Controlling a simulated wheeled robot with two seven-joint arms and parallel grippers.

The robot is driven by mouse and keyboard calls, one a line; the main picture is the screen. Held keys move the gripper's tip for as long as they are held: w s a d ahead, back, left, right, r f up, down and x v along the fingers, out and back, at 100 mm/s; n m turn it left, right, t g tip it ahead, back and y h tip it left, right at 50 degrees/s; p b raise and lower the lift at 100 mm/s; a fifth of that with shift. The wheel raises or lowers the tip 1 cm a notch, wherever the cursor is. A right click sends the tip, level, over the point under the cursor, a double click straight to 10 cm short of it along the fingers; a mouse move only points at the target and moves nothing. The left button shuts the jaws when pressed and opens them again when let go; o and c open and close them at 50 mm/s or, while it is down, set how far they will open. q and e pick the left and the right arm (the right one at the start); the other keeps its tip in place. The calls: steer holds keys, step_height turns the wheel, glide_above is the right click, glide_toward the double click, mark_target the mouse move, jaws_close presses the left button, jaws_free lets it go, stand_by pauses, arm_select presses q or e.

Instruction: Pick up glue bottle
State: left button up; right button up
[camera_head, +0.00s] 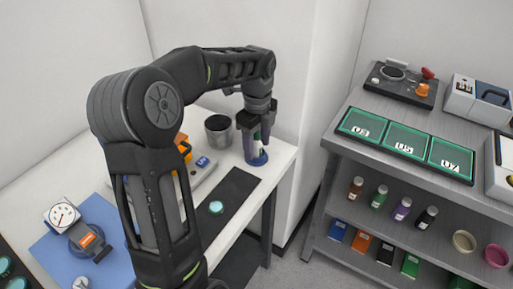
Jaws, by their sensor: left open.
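The glue bottle appears to be the small bottle (257,153) on the white table, with white and green on its body and a round blue part at its bottom. It stands near the table's right corner. My left gripper (256,143) points down from above, open, with its fingers around or just in front of the bottle's upper part. The fingers hide much of the bottle, and I cannot tell whether they touch it. My right gripper is not in view.
A dark grey cup (218,131) stands just left of the bottle. A black strip (232,190) with a teal disc (216,207) lies in front. A dial gauge (63,215) is at the left. A grey shelf unit (330,140) with green trays and small bottles stands right, across a gap.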

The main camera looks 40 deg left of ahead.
arm_select(q)
jaws_close()
stand_by(0.7)
